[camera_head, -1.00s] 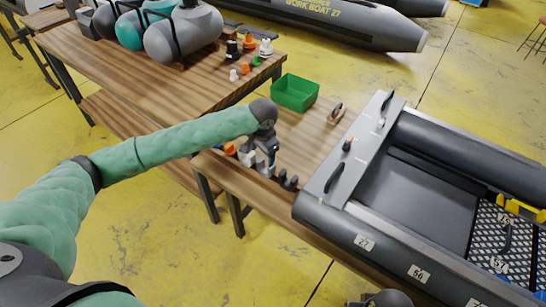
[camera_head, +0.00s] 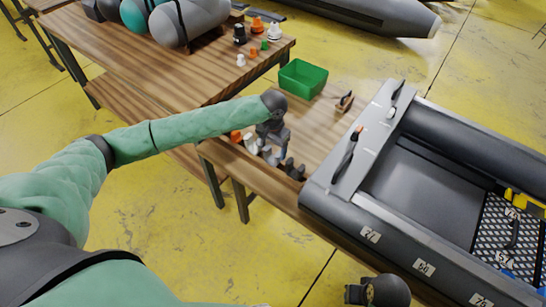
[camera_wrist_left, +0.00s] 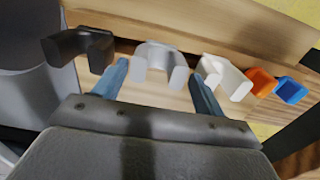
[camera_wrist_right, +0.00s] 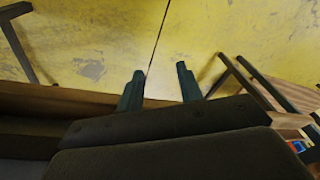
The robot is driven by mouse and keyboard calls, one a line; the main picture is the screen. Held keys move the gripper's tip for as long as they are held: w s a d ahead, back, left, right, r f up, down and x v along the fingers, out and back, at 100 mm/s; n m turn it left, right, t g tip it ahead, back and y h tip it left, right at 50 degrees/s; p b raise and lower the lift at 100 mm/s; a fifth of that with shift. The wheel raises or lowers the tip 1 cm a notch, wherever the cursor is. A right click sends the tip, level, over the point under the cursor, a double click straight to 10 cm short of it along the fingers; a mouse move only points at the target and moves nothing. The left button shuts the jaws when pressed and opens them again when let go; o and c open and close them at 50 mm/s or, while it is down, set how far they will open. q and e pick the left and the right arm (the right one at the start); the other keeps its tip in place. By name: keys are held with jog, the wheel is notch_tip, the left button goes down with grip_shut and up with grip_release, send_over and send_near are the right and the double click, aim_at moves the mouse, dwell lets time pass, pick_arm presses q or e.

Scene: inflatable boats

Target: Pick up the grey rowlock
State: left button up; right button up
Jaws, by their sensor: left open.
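The grey rowlock (camera_wrist_left: 160,58) is a light grey U-shaped piece on the wooden bench in the left wrist view, between a black rowlock (camera_wrist_left: 80,46) and a white one (camera_wrist_left: 226,76). My left gripper (camera_wrist_left: 160,74) is open, with one blue-grey finger towards each side of the grey rowlock. I cannot tell whether the fingers touch it. In the head view my left gripper (camera_head: 272,150) hangs over the row and partly hides the grey rowlock. My right gripper (camera_wrist_right: 160,73) is open and empty, over the yellow floor.
Orange (camera_wrist_left: 260,82) and blue (camera_wrist_left: 290,90) rowlocks continue the row. A green bin (camera_head: 302,80) stands on the bench behind. A grey inflatable boat (camera_head: 345,210) lies to the right. Another wooden table (camera_head: 150,75) with cylinders and small fittings is at the back left.

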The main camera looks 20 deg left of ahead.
pick_arm(q)
notch_tip(320, 180, down, 4)
jog(key=shift+s+r+p, duration=0.15)
jog(key=shift+r+p, duration=0.05)
jog(key=shift+p, duration=0.35)
jog(key=shift+f, duration=0.55)
jog(key=c, duration=0.8)
pick_arm(e)
notch_tip(320, 180, down, 6)
jog(key=shift+w+f, duration=0.15)
jog(key=shift+w, duration=0.15)
